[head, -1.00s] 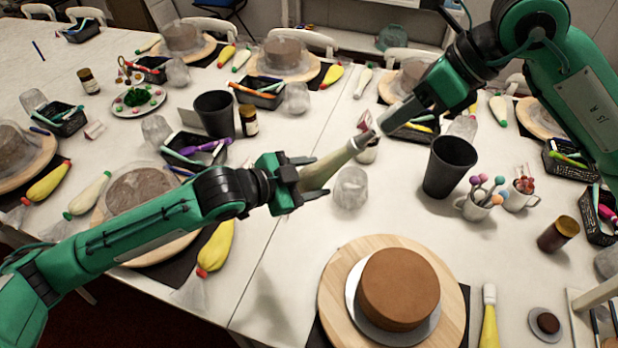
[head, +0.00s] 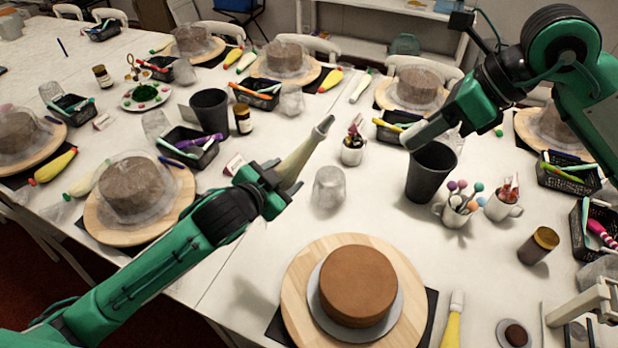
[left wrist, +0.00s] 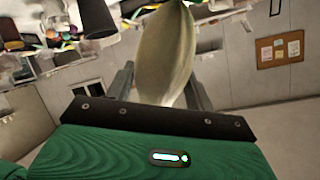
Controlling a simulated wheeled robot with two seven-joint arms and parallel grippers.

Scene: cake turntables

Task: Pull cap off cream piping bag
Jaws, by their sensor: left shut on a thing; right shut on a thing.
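The cream piping bag (head: 302,155) is held tilted over the table, its narrow grey tip bare and pointing up and right in the head view. My left gripper (head: 280,184) is shut around the bag's lower part. The bag also fills the middle of the left wrist view (left wrist: 165,55), between the fingers. My right gripper (head: 412,138) is to the right of the tip, clearly apart from it, above the black cup.
A black cup (head: 430,172) stands below my right gripper. A mug of coloured sticks (head: 455,210) and a brown jar (head: 538,246) are to the right. A brown cake (head: 358,282) stands on a turntable in front. A clear upturned cup (head: 328,187) stands below the bag.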

